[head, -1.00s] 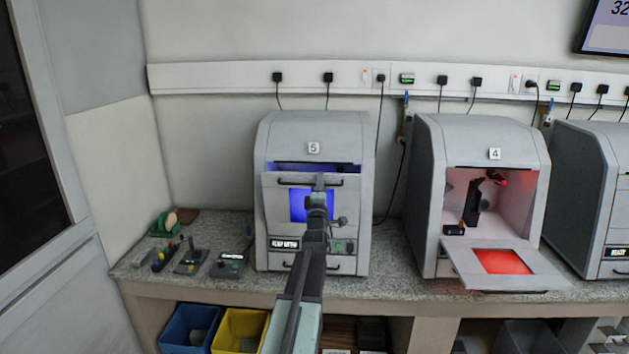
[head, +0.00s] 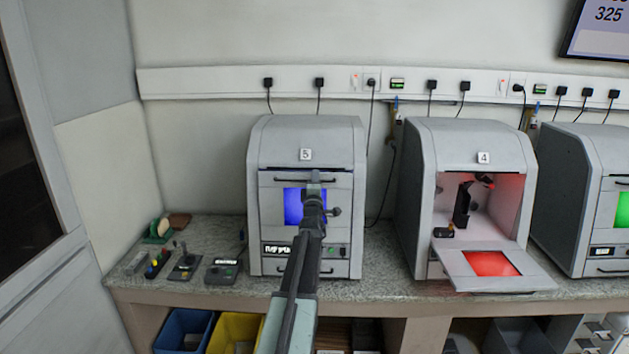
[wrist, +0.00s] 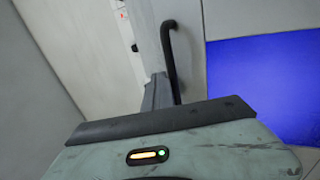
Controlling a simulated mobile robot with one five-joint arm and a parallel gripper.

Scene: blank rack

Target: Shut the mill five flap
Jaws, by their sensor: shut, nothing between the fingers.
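Mill five (head: 305,133), marked 5, stands on the bench left of centre in the head view. Its flap (head: 270,207), with a blue-lit window (head: 293,205) and a black bar handle (head: 287,179), stands upright across the front opening. Only a thin dark line shows along its top edge. My gripper (head: 315,177) is shut and empty, in front of the flap's upper part by the handle. Whether it touches the flap is unclear. In the wrist view, the black handle (wrist: 170,60) and blue window (wrist: 265,85) are close ahead.
Mill four (head: 483,158) stands to the right with its red-windowed flap (head: 515,279) lowered. Small tools and boxes (head: 185,266) lie on the bench (head: 160,288) at left. Blue (head: 170,330) and yellow (head: 222,335) bins sit below. A cable hangs between the mills.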

